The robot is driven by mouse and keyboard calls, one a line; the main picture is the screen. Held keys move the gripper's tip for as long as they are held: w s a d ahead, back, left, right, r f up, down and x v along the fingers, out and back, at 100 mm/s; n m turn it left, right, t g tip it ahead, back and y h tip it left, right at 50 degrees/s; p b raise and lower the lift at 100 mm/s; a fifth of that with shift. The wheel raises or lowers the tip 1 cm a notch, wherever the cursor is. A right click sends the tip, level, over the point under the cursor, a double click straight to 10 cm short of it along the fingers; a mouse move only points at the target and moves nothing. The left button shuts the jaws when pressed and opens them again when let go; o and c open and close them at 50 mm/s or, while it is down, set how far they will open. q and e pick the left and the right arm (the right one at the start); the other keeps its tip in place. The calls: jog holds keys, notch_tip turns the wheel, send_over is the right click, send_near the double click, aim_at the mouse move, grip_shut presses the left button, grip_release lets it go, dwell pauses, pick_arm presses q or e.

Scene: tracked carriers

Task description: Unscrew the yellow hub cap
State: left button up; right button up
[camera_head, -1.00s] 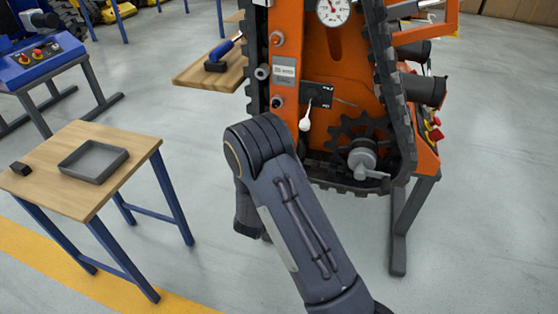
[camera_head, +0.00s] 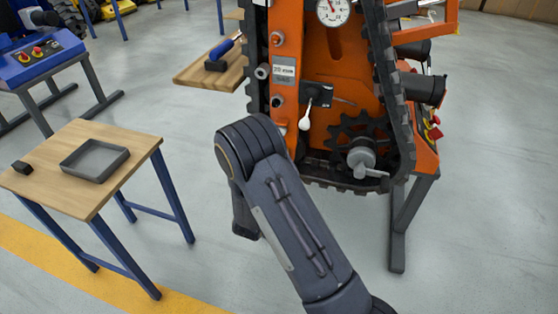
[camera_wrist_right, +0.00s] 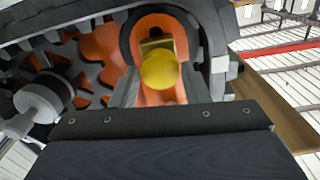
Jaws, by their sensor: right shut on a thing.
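The yellow hub cap (camera_wrist_right: 159,70) shows in the right wrist view, with a brass-coloured block right behind it and orange metal around it. My right gripper (camera_wrist_right: 160,82) has a grey finger on each side of the cap and is shut on it. The exact contact of the fingertips is hard to see. In the head view my right arm comes up from the bottom, and its bent part hides the cap and gripper. My left gripper is in neither view.
The orange tracked carrier (camera_head: 340,62) stands ahead, with a black track, a toothed sprocket (camera_head: 350,135) and a white-knobbed lever (camera_head: 305,123). A table on the left holds a grey tray (camera_head: 70,165) and a small black block (camera_head: 21,167). A blue-handled tool (camera_head: 222,50) lies on another wooden top.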

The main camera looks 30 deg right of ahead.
jog(key=shift+v, duration=1.05)
jog(key=shift+b+v, duration=0.35)
jog(key=shift+v, duration=1.45)
